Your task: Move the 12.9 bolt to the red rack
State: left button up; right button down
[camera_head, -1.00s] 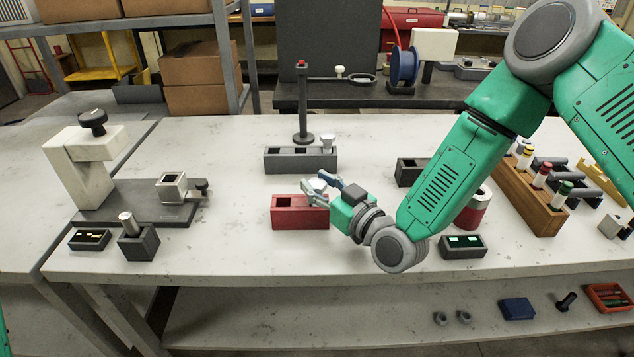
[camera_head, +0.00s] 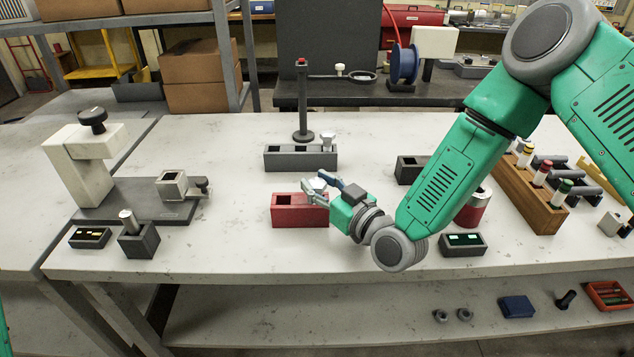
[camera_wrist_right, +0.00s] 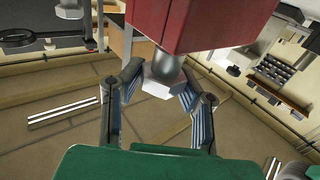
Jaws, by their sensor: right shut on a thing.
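The red rack (camera_head: 290,212) stands on the bench in the middle of the head view, with an open square hole at its left. My right gripper (camera_head: 318,188) is at the rack's right end, shut on a bolt with a pale hex head (camera_head: 317,184). In the right wrist view the fingers (camera_wrist_right: 162,88) flank the bolt head (camera_wrist_right: 162,84), and its grey shank meets the red rack (camera_wrist_right: 200,22). I cannot tell how deep the shank sits. No 12.9 marking is readable. My left gripper is out of view.
A grey rack (camera_head: 285,159) behind holds another pale-headed bolt (camera_head: 328,140). A dark block (camera_head: 408,170), a red can (camera_head: 474,208) and a wooden rack (camera_head: 530,200) stand to the right. A clamp fixture (camera_head: 130,205) is at left.

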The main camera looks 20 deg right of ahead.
jog(key=shift+r, duration=0.1)
jog(key=c, duration=1.1)
grip_release()
jog(key=shift+s, duration=0.1)
jog(key=shift+s+d, duration=0.2)
jog(key=shift+s, duration=0.1)
jog(key=v, duration=1.1)
